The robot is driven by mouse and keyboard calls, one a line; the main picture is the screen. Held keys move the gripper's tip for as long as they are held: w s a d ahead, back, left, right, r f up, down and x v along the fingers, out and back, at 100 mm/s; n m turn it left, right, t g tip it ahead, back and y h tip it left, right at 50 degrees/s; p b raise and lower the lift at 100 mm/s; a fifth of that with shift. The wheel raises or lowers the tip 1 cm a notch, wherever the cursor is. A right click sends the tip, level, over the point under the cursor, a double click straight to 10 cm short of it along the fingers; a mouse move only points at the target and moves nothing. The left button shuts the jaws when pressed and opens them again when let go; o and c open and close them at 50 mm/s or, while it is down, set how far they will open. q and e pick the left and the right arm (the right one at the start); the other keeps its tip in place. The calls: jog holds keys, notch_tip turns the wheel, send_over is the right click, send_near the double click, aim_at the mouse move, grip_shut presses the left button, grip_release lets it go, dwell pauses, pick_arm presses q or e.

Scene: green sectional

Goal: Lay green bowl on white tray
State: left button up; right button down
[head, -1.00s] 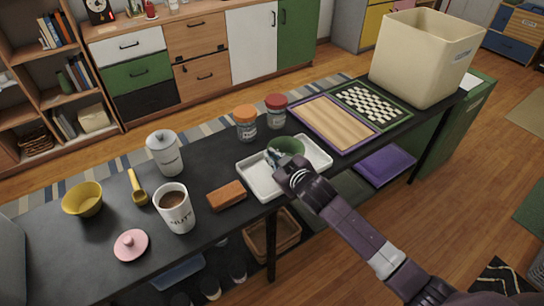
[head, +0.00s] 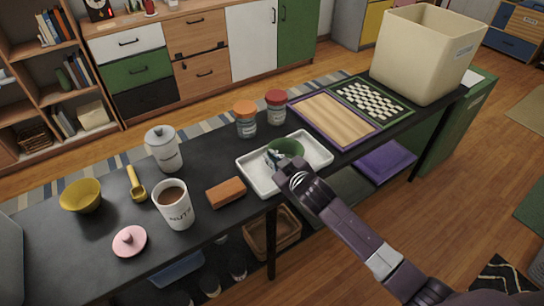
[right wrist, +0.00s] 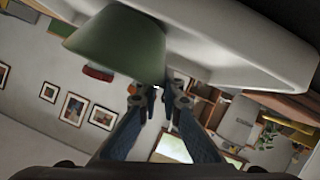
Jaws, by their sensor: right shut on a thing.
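The green bowl (head: 287,148) is at the white tray (head: 256,184), over its middle, and partly hidden by my right gripper (head: 272,158). In the right wrist view the green bowl (right wrist: 118,42) shows close to the fingers of my right gripper (right wrist: 158,92), beside the white tray (right wrist: 235,50). My right gripper is shut on the bowl's edge. Whether the bowl's base rests on the tray is hard to tell. My left gripper is not in view.
A brown block (head: 226,192) lies left of the tray. Two jars, orange-lidded (head: 246,120) and red-lidded (head: 275,108), stand behind it. A framed wooden board (head: 335,120) lies to the right. The cup (head: 174,205) stands farther left on the black table (head: 90,262).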

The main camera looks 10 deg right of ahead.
dwell(0.8)
jog(key=c, duration=1.7)
grip_release()
jog(key=shift+f, duration=0.15)
jog(key=shift+r+p, duration=3.6)
jog(key=shift+p, duration=0.35)
